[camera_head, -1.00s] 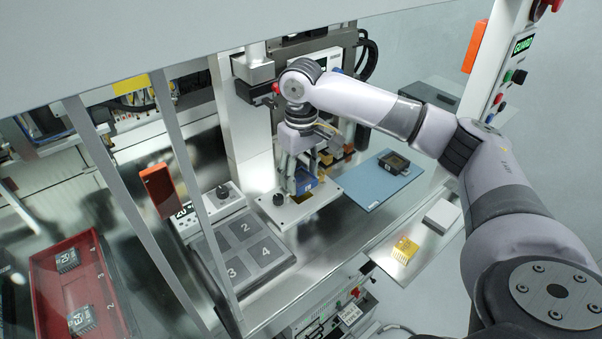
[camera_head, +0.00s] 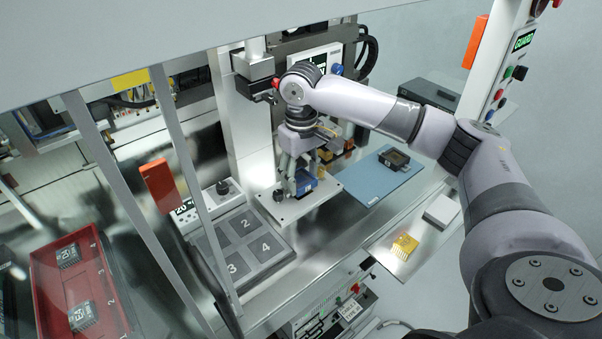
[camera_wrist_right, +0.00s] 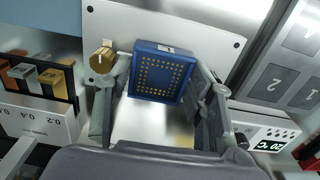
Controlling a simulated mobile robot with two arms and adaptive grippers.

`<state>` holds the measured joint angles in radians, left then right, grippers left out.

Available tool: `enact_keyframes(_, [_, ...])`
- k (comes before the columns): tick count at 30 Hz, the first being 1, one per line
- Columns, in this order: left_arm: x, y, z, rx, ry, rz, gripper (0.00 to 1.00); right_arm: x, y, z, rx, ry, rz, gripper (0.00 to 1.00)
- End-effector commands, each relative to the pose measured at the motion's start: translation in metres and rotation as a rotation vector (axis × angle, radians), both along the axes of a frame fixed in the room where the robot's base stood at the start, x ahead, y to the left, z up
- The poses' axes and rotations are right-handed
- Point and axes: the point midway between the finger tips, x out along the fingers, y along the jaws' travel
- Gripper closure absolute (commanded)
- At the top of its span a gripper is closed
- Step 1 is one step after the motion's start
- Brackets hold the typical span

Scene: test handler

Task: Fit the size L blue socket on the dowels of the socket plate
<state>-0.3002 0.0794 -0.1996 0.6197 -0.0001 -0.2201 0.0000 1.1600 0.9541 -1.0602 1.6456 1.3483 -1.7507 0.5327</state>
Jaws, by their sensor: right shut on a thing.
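The blue socket (camera_head: 305,184) is a square block with rows of gold contacts on its face, as the right wrist view (camera_wrist_right: 161,74) shows. My right gripper (camera_head: 296,181) is shut on it, with a finger on either side. The pale socket plate (camera_head: 287,210) lies below the socket and shows behind it in the right wrist view (camera_wrist_right: 215,44). The socket hides the middle of the plate. I cannot tell whether the socket touches the plate, and the dowels are not clearly visible. My left gripper is not in view.
A grey tray with numbered pockets (camera_head: 222,269) lies left of the plate. A blue mat (camera_head: 372,190) with a dark socket (camera_head: 394,158) lies to the right. A brass knob (camera_wrist_right: 103,58) stands beside the socket.

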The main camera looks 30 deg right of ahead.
Motion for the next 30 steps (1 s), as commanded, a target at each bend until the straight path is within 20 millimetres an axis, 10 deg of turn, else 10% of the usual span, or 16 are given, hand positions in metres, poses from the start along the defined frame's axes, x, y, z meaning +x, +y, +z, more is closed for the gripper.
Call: enact_keyframes(30, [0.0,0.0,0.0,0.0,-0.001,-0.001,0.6,0.0,0.0,-0.012,0.0,0.0,0.0,0.82])
